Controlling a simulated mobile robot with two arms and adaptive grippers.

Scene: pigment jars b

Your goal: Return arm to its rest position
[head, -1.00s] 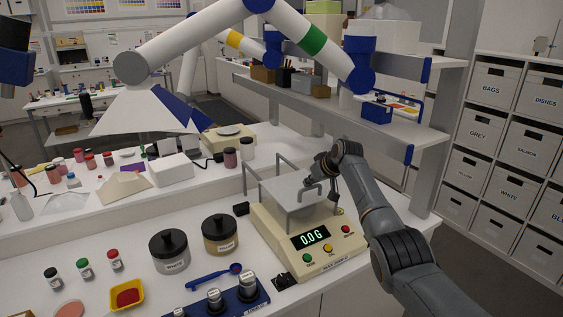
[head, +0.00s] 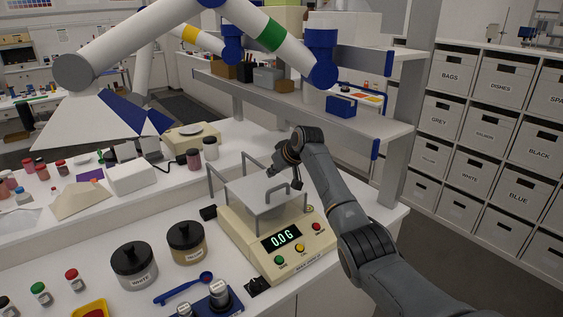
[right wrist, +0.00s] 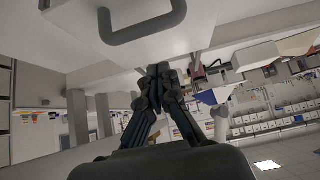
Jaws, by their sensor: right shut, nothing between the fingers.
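My right gripper (head: 286,172) is over the far right part of the balance (head: 262,262), close behind the handle (head: 278,190) of its clear-grey cover (head: 258,206). In the right wrist view the gripper (right wrist: 160,72) has its fingers together with nothing between them. The handle (right wrist: 145,28) shows there apart from the fingertips, toward the top of the picture. The cover sits on the balance, and the display reads 0.0 G. My right arm reaches in from the lower right. My left gripper is not in view.
A shelf (head: 300,105) with a blue box (head: 341,106) stands behind my right arm. A dark-lidded jar (head: 134,266) and a tan jar (head: 186,243) stand left of the balance. A blue scoop (head: 183,289) and weights lie in front. Labelled boxes (head: 462,78) fill the right wall.

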